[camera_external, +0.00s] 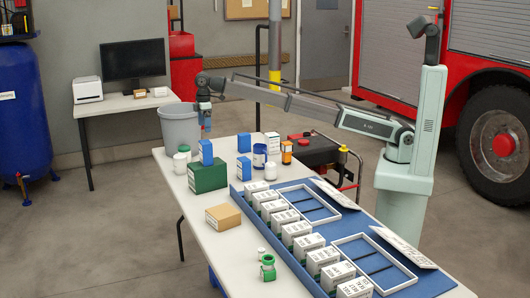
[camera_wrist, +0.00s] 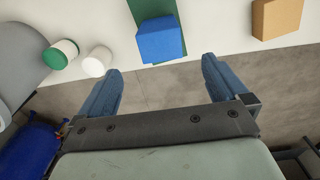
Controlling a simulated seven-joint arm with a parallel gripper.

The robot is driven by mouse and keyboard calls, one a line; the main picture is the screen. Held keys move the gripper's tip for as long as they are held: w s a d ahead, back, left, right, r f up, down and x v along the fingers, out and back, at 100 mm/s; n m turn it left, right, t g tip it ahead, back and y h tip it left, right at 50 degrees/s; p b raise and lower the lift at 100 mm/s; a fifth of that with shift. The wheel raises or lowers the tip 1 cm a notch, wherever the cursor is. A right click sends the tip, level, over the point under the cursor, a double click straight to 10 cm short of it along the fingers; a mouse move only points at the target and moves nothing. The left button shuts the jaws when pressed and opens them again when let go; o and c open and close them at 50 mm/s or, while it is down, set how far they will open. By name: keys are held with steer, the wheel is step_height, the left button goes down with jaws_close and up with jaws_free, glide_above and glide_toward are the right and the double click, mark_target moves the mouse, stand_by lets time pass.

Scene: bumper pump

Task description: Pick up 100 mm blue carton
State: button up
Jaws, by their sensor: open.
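Three blue cartons stand on the table: one on top of a green box (camera_external: 208,177), the blue carton (camera_external: 205,152); a second blue carton (camera_external: 244,142) at the back; a third blue carton (camera_external: 243,168) nearer the middle. I cannot tell their sizes in millimetres. My gripper (camera_external: 206,127) is open and empty, above the table's far left end, over the carton on the green box. In the wrist view, that blue carton (camera_wrist: 160,39) lies ahead of the gap between my open fingers (camera_wrist: 162,68), apart from them.
A blue tray (camera_external: 350,225) with several white cartons fills the table's right part. A grey bin (camera_external: 180,125) stands behind.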

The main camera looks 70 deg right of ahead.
stand_by(0.4)
steer(key=w+d+f+m, duration=0.1)
steer(key=w+d, duration=0.3)
steer(key=d, duration=0.7)
steer(key=m, duration=1.6)
glide_above(244, 134)
step_height(244, 134, down, 11)
step_height(244, 134, down, 8)
steer(key=shift+w+d+f, duration=0.15)
steer(key=shift+f, duration=0.1)
steer(key=shift+s+a+f, duration=0.15)
steer(key=shift+f, duration=1.15)
steer(key=shift+s+a+f, duration=0.1)
steer(key=shift+f, duration=1.15)
